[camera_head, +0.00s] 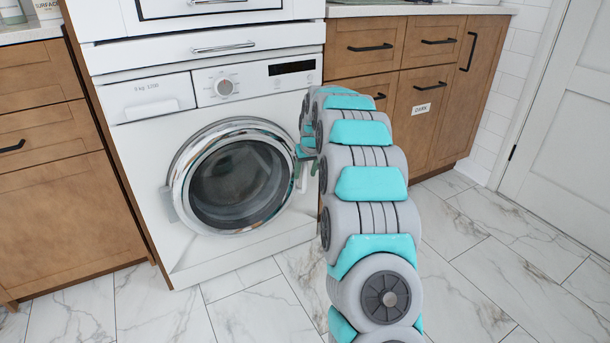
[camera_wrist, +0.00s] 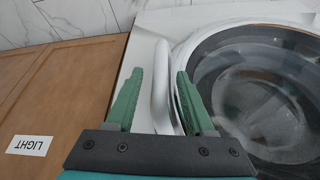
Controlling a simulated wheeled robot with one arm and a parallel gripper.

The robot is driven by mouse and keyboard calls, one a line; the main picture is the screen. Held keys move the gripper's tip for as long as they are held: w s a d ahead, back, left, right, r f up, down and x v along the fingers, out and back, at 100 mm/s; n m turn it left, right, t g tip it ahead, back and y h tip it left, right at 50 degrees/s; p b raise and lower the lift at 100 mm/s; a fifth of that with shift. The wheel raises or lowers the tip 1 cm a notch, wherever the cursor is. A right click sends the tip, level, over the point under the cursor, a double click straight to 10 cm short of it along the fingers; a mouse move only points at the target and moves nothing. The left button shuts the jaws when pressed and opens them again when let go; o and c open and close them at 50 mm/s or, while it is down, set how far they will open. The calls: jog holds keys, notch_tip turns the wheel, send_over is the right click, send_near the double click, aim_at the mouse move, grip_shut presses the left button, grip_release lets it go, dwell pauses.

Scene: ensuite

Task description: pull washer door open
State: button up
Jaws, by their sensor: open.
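In the wrist view the door's rim and glass (camera_wrist: 255,85) fill the right side. A white upright door handle (camera_wrist: 161,85) stands beside the rim. My gripper (camera_head: 306,167) is at the right edge of the door. In the wrist view my gripper (camera_wrist: 160,76) is open, with one green finger on each side of the handle. I cannot tell whether either finger touches it.
Wooden cabinets (camera_head: 46,130) flank the washer on the left, and more cabinets (camera_head: 445,100) with dark handles stand on the right. The marble floor (camera_head: 150,305) before the washer is clear. A white door (camera_head: 570,120) is at far right.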

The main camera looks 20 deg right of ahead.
jog(key=shift+w+f, duration=0.3)
jog(key=shift+f, duration=0.25)
grip_shut()
dwell(1.0)
